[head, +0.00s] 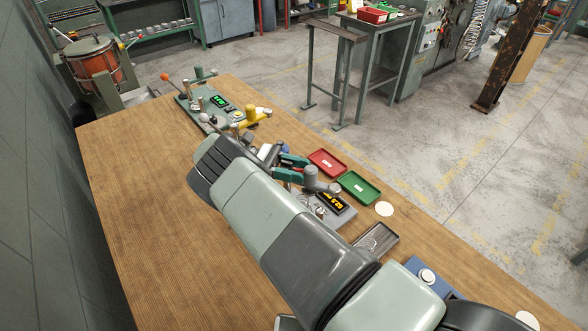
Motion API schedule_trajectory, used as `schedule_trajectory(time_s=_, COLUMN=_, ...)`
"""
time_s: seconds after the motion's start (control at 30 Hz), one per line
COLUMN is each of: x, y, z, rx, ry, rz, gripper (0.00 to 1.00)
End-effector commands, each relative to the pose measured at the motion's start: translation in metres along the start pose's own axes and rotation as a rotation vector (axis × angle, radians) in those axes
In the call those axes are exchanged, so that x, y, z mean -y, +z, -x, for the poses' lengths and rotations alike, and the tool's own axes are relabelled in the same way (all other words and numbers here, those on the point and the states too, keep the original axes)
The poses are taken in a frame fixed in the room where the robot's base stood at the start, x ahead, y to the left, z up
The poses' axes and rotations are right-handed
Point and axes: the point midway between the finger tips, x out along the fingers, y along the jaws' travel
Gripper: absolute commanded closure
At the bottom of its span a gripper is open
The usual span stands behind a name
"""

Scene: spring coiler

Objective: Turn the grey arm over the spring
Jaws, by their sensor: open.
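A grey arm (312,179) with a rounded knob stands on a small station in the middle of the table. A black display with orange digits (331,202) sits beside it. My gripper (302,169) has teal fingers, spread apart, close to the grey arm at its left. I cannot tell whether they touch it. My own arm covers much of the station's near side. I cannot make out the spring; it is hidden or too small to see.
A red tray (327,163), a green tray (359,187) and a grey tray (376,240) lie to the right. The wooden table's left side (150,190) is clear.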

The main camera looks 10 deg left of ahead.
Motion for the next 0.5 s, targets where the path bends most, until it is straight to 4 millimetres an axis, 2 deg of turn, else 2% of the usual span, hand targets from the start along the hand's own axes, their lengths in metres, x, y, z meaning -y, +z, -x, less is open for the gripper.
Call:
schedule_trajectory(time_s=0.03, x=-0.001, y=0.000, z=-0.002, rx=0.002, ry=-0.004, rz=0.001, gripper=0.48)
schedule_trajectory(time_s=0.1, x=0.000, y=-0.001, z=-0.001, rx=0.000, ry=-0.001, rz=0.001, gripper=0.42)
schedule_trajectory(time_s=0.37, x=0.000, y=-0.001, z=0.001, rx=-0.006, ry=0.004, rz=0.003, gripper=0.42)
schedule_trajectory(time_s=0.5, x=0.000, y=0.011, z=0.002, rx=-0.008, ry=0.005, rz=0.001, gripper=0.42)
